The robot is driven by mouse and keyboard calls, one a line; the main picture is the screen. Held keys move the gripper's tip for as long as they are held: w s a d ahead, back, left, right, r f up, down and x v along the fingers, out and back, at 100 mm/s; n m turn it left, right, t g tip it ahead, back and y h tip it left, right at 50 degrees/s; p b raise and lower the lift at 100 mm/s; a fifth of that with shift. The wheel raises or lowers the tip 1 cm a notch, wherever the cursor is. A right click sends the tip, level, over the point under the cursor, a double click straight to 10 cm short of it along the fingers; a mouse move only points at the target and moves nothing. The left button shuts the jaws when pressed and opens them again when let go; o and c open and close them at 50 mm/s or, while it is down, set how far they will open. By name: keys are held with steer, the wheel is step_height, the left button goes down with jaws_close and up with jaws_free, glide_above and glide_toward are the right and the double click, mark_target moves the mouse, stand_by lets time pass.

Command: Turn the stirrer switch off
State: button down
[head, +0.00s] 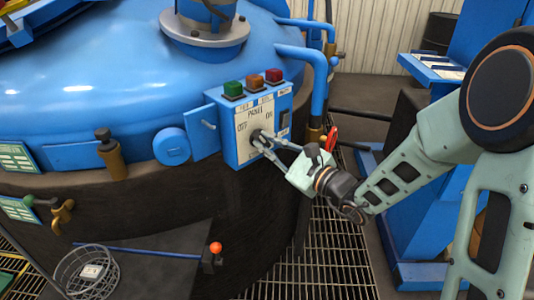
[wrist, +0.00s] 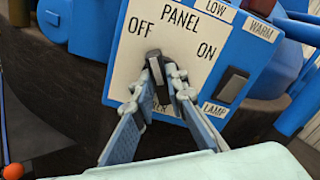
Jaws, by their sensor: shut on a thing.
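The blue control box (head: 232,155) carries a pale plate marked PANEL, with OFF on the left and ON on the right. The dark switch knob (wrist: 153,55) sits below and between these marks in the wrist view, its visible end nearer OFF. My gripper (head: 262,138) reaches the plate from the lower right. In the wrist view its two fingers (wrist: 166,70) are shut on the knob, one on each side. The fingers hide much of the knob and part of the label under it, so its exact angle is hard to tell.
A dark rocker switch (wrist: 232,84) above the LAMP label is close to the right finger. Green (head: 233,89), orange (head: 254,82) and red (head: 274,76) buttons top the box. A blue pipe (head: 318,75) runs behind it. A wire basket (head: 88,272) stands lower left.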

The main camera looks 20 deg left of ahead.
steer(key=shift+f+n+b, duration=0.1)
steer(key=shift+n+b, duration=0.9)
steer(key=shift+b, duration=0.15)
steer(key=c, duration=1.9)
jaws_free()
steer(key=shift+c, duration=0.2)
steer(key=v, duration=1.2)
